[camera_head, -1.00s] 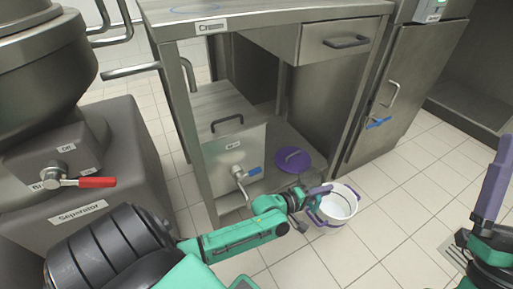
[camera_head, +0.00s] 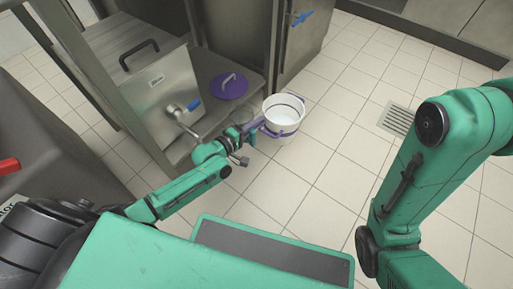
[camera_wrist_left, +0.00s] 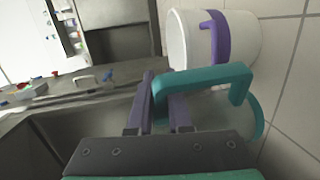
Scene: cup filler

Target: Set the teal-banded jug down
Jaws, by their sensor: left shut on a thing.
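The jug is clear with a teal band and a teal handle (camera_wrist_left: 215,76) in the left wrist view. My left gripper (camera_wrist_left: 164,98) is shut on that handle. The clear jug body is partly hidden behind the handle and gripper. In the head view my left gripper (camera_head: 254,127) is low, just left of a white bucket with purple handles (camera_head: 286,112). The jug is hard to make out there, and I cannot tell whether its base touches anything. My right arm shows at the right, but its gripper is out of view.
The white bucket stands on the tiled floor close to the jug. A purple lid (camera_head: 230,86) lies on the low shelf behind. A steel tank with a blue-handled tap (camera_head: 193,104) stands left of it. A floor drain (camera_head: 397,119) lies right; floor between is clear.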

